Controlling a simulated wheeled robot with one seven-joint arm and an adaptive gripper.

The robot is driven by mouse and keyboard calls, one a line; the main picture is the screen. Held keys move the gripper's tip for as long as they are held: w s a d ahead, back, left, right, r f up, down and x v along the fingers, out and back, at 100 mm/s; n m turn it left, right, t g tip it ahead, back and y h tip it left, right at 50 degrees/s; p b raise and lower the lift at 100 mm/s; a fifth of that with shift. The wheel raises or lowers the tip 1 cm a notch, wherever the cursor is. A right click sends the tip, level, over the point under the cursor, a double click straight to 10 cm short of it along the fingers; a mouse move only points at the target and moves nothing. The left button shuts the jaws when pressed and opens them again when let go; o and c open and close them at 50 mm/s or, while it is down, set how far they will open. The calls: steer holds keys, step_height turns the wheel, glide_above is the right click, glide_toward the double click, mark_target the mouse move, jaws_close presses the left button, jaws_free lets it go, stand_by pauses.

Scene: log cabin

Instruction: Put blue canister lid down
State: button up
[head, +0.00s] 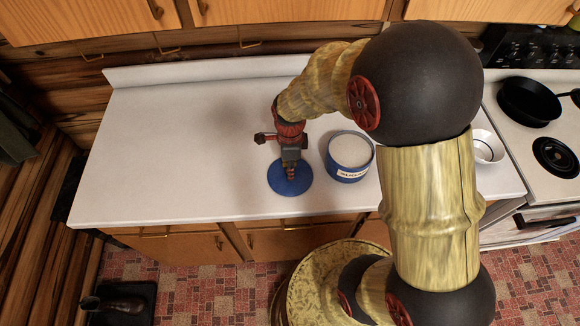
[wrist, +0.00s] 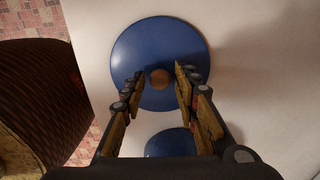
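The blue canister lid (head: 277,184) is a round disc near the front edge of the counter and appears to lie flat on it. In the wrist view the lid (wrist: 150,40) shows a round brown knob (wrist: 161,79) at its middle. My gripper (head: 290,174) points down over the lid. In the wrist view my gripper (wrist: 160,72) is open, with one finger on each side of the knob and a small gap on both sides. The blue canister (head: 350,158) stands uncovered to the right of the lid, with white contents showing. Part of the canister (wrist: 170,143) shows between the fingers in the wrist view.
The white counter (head: 170,140) is clear to the left of the lid. A white bowl (head: 487,147) stands at the counter's right end, partly behind my arm. The stove (head: 510,125) with a black pan (head: 527,100) is further right.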

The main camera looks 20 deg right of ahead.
steer(key=shift+o, duration=0.6)
steer(key=shift+r, duration=0.15)
step_height(320, 180, up, 12)
steer(key=p, duration=0.2)
steer(key=s+r+n+t, duration=0.5)
steer(key=s+r+n, duration=0.9)
steer(key=n, duration=0.7)
step_height(320, 180, up, 4)
steer(key=shift+f+n+t, duration=0.15)
steer(key=shift+n+t, duration=0.15)
step_height(320, 180, down, 5)
steer(key=b, duration=0.5)
